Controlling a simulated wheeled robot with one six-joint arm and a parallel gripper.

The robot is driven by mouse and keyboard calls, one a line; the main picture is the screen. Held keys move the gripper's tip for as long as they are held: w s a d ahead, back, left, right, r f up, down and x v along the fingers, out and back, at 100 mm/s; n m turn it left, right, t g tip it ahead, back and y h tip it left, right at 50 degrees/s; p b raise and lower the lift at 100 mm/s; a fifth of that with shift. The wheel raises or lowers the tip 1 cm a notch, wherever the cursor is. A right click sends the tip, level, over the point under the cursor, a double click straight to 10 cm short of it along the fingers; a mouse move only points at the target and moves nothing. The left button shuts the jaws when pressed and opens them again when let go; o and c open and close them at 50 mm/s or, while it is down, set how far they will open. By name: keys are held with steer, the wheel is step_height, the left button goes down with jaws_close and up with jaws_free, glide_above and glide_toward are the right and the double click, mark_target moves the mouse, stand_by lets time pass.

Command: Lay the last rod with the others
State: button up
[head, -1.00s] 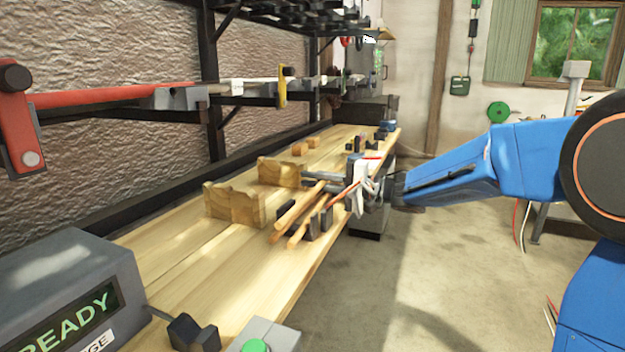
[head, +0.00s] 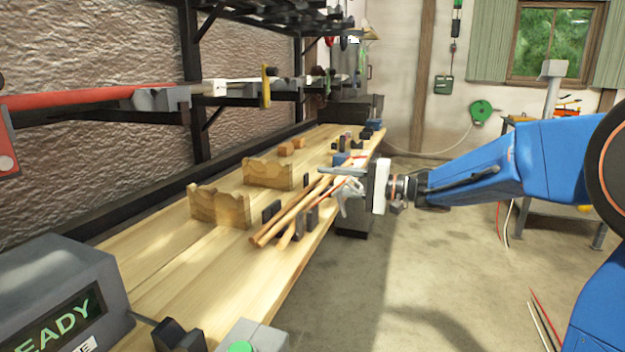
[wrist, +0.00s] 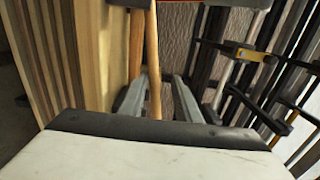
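Long, thin pale wooden rods (head: 285,217) lie close together, slanting across the bench's near right edge among short dark uprights (head: 312,217). I cannot tell their exact number or which one is the last. My gripper (head: 343,192) is at the right-hand end of these rods, over the bench edge. In the wrist view, the two grey fingers (wrist: 160,90) stand apart. One rod (wrist: 153,65) runs lengthwise in the gap, with space between it and the right finger. Another rod (wrist: 136,45) shows just left of it. My gripper looks open.
Two notched wooden blocks (head: 219,207) (head: 268,174) stand left of the rods on the bench (head: 185,265). A grey box with a lit display (head: 62,290) and a green button (head: 240,347) are in front. Small dark items are farther back. A rack with clamps lines the wall.

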steer(key=shift+v, duration=1.55)
steer(key=w+d+r+m+t+h, duration=0.15)
steer(key=d+r+t+h, duration=0.25)
steer(key=d+t+h, duration=0.5)
steer(key=s+d+f+h, duration=0.5)
steer(key=s+d+h, duration=0.25)
steer(key=d, duration=0.45)
steer(key=s+f+n+g, duration=0.1)
steer(key=s+f+g, duration=0.2)
steer(key=s+f, duration=0.3)
steer(key=s+f+n+g, duration=0.2)
steer(key=s+f, duration=0.5)
steer(key=s, duration=0.7)
steer(key=s+f+n+g, duration=0.2)
steer(key=s+f+g, duration=0.3)
steer(key=s, duration=0.5)
steer(key=shift+f, duration=0.65)
